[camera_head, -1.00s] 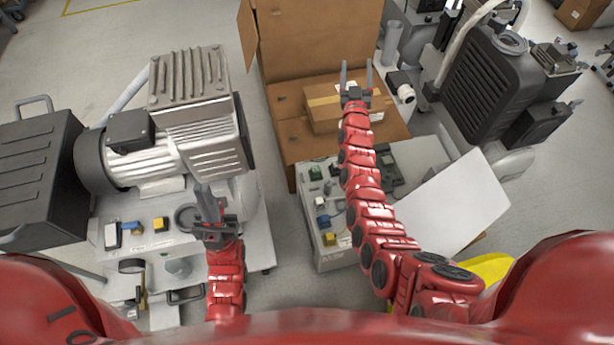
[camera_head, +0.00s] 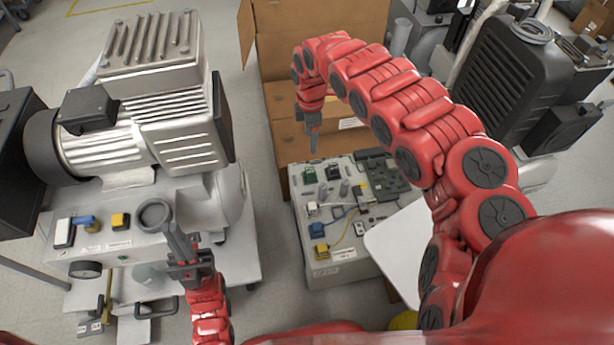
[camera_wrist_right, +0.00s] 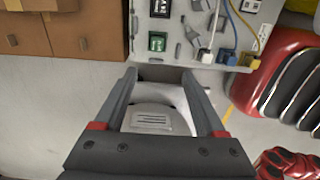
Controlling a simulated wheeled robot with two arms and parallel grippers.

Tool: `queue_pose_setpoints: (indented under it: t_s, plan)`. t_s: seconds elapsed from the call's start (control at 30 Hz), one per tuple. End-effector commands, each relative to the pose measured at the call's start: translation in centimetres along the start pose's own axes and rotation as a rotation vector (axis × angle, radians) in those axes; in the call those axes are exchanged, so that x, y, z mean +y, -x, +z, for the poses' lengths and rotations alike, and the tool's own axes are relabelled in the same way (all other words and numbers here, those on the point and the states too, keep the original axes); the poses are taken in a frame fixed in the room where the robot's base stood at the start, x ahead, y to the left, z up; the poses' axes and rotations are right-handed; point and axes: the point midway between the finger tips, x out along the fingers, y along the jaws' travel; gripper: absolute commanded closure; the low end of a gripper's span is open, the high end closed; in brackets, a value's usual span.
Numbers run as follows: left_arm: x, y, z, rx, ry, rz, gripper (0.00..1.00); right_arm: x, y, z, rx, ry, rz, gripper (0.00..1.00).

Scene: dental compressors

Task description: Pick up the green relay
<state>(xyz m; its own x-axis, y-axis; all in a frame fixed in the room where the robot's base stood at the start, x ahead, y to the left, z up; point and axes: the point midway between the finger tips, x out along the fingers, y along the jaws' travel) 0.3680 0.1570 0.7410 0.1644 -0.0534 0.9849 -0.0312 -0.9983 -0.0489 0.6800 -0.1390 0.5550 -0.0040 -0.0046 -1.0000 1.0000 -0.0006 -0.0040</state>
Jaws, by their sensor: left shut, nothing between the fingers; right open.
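The green relay (camera_head: 309,174) sits at the far left corner of the grey component panel (camera_head: 335,272). In the right wrist view the green relay (camera_wrist_right: 157,42) is upper middle, just beyond my fingertips. A darker, similar block (camera_head: 333,172) sits beside it. My right gripper (camera_head: 314,150) points down above the panel's far edge, close to the relay but apart from it. In the wrist view its fingers (camera_wrist_right: 160,78) are spread, with nothing between them. My left gripper (camera_head: 174,230) is shut and empty, in front of the compressor cart.
White, blue (camera_head: 317,230) and yellow (camera_head: 320,249) blocks line the panel's left side, with wires nearby. Cardboard boxes (camera_head: 270,110) stand behind the panel. A compressor (camera_head: 150,130) on a cart is at left. A white sheet (camera_head: 390,245) lies at the panel's right.

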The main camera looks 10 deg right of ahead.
Motion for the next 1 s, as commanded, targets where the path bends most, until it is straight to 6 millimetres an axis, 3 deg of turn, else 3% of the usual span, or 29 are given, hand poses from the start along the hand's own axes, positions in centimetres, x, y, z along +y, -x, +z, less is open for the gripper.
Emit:
queue_pose_setpoints:
  t_s: [0.2, 0.4, 0.73, 1.0]
  plan:
    - [0.1, 2.1, 0.4, 0.000, 0.000, 0.000, 1.00, -0.1, -5.7, -0.3, 0.005, 0.000, -0.003, 0.28]
    - [0.2, 3.5, 0.6, 0.000, 0.000, 0.000, 1.00, 0.0, -9.8, -0.2, 0.005, -0.003, -0.001, 0.28]
    - [0.2, 4.6, 0.8, 0.000, 0.000, 0.000, 1.00, 0.3, -12.3, -0.2, 0.006, -0.003, 0.003, 0.28]
    - [0.3, 6.8, 1.0, 0.008, -0.003, 0.011, 1.00, 0.6, -16.4, -0.1, 0.006, -0.003, 0.005, 0.28]
